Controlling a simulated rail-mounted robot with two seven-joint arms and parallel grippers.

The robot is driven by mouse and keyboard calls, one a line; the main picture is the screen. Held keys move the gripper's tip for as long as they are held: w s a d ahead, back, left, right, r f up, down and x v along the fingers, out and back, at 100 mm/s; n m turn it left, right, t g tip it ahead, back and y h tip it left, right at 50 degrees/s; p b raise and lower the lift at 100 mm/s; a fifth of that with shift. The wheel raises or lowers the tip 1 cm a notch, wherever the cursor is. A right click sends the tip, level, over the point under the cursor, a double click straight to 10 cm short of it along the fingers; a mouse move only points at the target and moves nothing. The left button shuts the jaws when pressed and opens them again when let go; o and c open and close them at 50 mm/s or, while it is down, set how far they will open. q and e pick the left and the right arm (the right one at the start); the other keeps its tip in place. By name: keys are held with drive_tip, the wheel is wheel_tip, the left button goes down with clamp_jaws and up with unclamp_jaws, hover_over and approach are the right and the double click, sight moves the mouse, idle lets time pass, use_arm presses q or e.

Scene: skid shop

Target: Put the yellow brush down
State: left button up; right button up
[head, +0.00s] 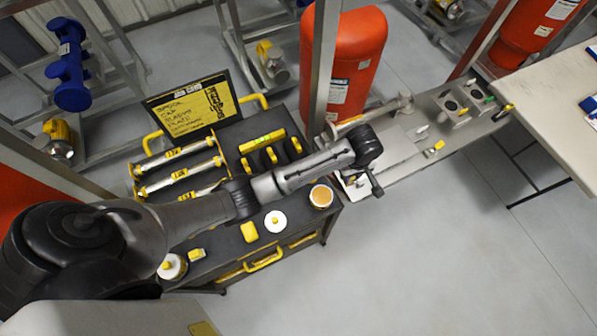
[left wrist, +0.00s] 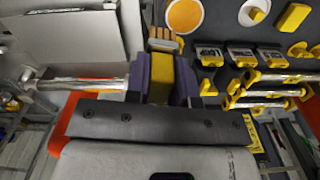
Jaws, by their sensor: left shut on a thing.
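The yellow brush (left wrist: 160,75) is between the two purple-grey fingers of my left gripper (left wrist: 161,80) in the left wrist view. Its pale bristle end (left wrist: 165,45) sticks out beyond the fingertips. In the head view my left gripper (head: 372,186) is past the right end of the black cart (head: 222,143), over the near end of the grey skid (head: 400,150). The arm hides part of the cart, and I cannot make out the brush clearly there. Whether the brush touches anything below is unclear. My right gripper is not in view.
The cart holds an orange-topped tin (head: 321,196), a white disc (head: 275,221), a yellow block (head: 249,232) and chrome tubes (head: 180,173). A flanged pipe (head: 372,116) lies on the skid. A red tank (head: 345,60) and steel post (head: 321,75) stand behind. Front right floor is clear.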

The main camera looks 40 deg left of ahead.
use_arm(q)
drive_tip(key=shift+s+a+f+n, duration=0.35)
drive_tip(key=shift+s+a+f, duration=1.45)
drive_tip(key=shift+f, duration=1.7)
drive_tip(key=shift+s+a+f+n, duration=0.4)
drive_tip(key=shift+s+a+f, duration=0.65)
drive_tip(key=shift+s+f, duration=2)
drive_tip(key=shift+s+a+f+n, duration=0.35)
drive_tip(key=shift+s+a+f, duration=1.2)
drive_tip(key=shift+f, duration=2.4)
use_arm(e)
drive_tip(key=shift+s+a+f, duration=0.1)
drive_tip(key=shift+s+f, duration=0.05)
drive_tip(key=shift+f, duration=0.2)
use_arm(q)
drive_tip(key=shift+s+d+f, duration=0.15)
drive_tip(key=shift+f, duration=0.05)
drive_tip(key=o, duration=0.9)
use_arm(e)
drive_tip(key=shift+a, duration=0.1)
